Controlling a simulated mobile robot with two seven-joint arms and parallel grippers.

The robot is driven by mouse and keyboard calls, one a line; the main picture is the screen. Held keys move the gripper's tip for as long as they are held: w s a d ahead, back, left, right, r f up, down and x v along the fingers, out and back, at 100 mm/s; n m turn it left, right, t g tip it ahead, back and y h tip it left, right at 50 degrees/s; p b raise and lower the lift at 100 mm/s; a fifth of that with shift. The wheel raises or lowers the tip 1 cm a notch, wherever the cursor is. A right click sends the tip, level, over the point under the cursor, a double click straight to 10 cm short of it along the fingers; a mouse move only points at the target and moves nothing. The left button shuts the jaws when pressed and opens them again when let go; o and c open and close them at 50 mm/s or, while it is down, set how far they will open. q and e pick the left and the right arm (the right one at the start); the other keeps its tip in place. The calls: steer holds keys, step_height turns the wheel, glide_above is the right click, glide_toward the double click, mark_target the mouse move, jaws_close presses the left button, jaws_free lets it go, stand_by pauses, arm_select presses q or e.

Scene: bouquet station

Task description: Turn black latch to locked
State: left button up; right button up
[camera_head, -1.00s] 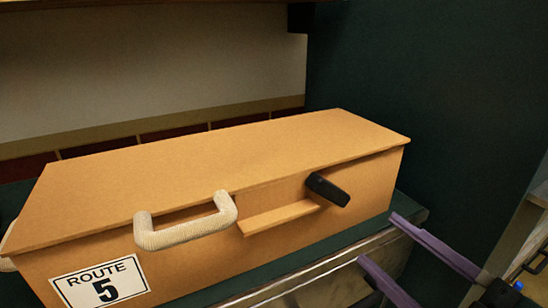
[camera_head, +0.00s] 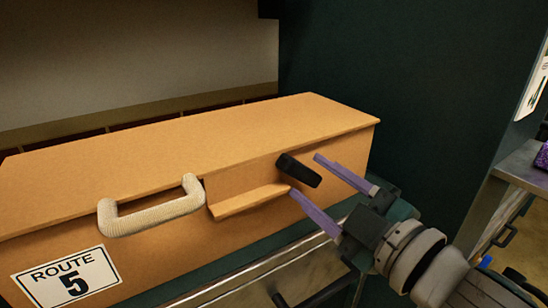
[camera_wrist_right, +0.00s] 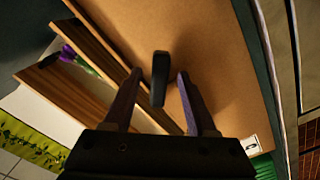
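The black latch (camera_head: 299,170) is a short bar on the front of the tan box (camera_head: 190,150), near its right end. In the head view it slants down to the right. My right gripper (camera_head: 305,175) is open, with its purple fingers pointing at the latch from the front right. In the right wrist view the latch (camera_wrist_right: 159,80) lies between the two fingers (camera_wrist_right: 160,72), with a visible gap on each side. How far the fingertips are from the box face is hard to tell. My left gripper is not in view.
A cream handle (camera_head: 150,218) and a small ledge (camera_head: 248,202) stick out of the box front, left of the latch. A dark green wall (camera_head: 400,90) stands behind and right.

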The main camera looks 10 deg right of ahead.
jaws_close()
stand_by(0.3)
steer(key=shift+n, duration=0.4)
steer(key=n, duration=0.4)
steer(key=shift+d+r+b, duration=0.1)
steer(key=shift+r+b, duration=0.05)
steer(key=shift+b, duration=0.25)
steer(key=shift+r+n, duration=0.2)
steer(key=shift+n, duration=1.5)
steer(key=shift+o, duration=0.2)
jaws_free()
